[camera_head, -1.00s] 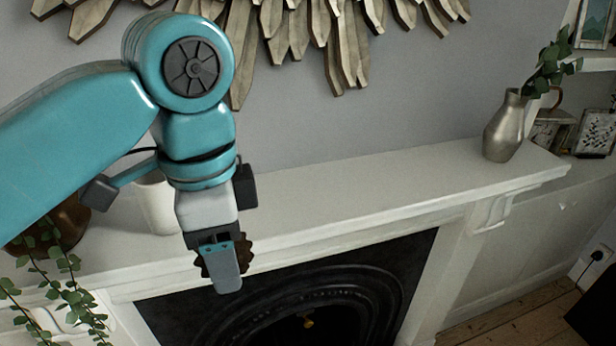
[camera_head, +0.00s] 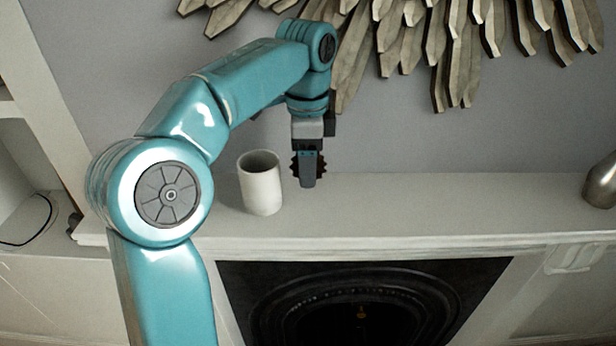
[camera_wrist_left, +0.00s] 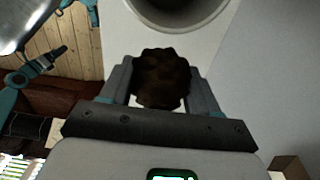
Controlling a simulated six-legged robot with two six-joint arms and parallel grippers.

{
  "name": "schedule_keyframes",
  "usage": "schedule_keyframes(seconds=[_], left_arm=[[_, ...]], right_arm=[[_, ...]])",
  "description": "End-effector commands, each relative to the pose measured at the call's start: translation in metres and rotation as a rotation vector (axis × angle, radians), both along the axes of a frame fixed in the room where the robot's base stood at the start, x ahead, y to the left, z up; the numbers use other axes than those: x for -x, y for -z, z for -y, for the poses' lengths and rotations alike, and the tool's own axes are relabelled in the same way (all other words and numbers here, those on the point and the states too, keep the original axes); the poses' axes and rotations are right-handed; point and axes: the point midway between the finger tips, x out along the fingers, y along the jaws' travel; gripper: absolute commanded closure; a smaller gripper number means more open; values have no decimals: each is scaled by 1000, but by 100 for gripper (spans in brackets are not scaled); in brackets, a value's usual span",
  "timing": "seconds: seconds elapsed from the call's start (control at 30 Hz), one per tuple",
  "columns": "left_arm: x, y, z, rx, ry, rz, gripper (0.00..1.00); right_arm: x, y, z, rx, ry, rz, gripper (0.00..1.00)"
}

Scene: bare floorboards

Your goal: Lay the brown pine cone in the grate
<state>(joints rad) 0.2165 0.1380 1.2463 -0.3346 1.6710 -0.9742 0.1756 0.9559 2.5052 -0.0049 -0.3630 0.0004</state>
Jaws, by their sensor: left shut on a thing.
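My left gripper (camera_head: 309,170) is shut on the brown pine cone (camera_head: 296,165), above the white mantel shelf and just right of a white cup. In the left wrist view the pine cone (camera_wrist_left: 161,78) sits between the two fingers. The grate is the dark fireplace opening (camera_head: 300,285) below the shelf in the head view; its inside is mostly dark. My right gripper does not show in the head view.
The white cup (camera_head: 261,190) stands on the mantel shelf (camera_head: 420,205) close to the gripper. A metal vase (camera_head: 601,183) stands at the shelf's right. Wooden slats (camera_head: 460,50) hang on the wall above. The shelf between cup and vase is clear.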

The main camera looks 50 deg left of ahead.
Motion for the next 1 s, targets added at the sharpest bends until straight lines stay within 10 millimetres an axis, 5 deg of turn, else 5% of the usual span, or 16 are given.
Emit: schedule_keyframes(seconds=[0.4, 0.87, 0.9, 0.97, 1.0], left_arm=[[1, 55, 1, 2, -1, -3, 67], [-2, 66, -1, 0, 0, 0, 67], [-2, 66, -1, 0, 0, 0, 32], [-2, 65, -1, 0, -1, 0, 13], [-2, 65, -1, 0, -1, 0, 13]], right_arm=[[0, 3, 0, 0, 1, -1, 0], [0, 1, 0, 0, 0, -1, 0], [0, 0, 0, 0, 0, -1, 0], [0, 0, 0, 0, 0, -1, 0], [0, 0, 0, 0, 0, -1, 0]])
